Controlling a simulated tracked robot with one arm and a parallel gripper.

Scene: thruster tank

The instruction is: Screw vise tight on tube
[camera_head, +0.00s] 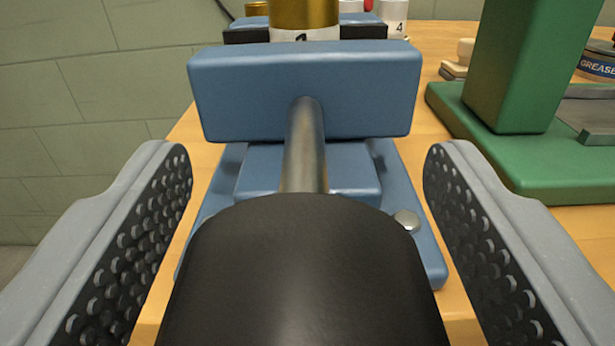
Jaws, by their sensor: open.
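The blue vise (303,92) stands on the wooden bench in the middle of the view. A steel screw rod (305,145) runs from it toward me and ends in a black round knob (305,275). A brass-coloured tube (304,14) with a white label stands upright between dark jaw pads behind the vise's front block; its top is cut off by the frame, and I cannot tell whether the pads touch it. My gripper (308,215) is open, with one dotted finger pad on each side of the knob and visible gaps between.
A green machine stand (525,65) rises on the right. A grease tin (598,62), a grey plate and pale pieces lie near it. A white cylinder (395,14) marked 4 stands behind the vise. A green block wall (90,90) is at left.

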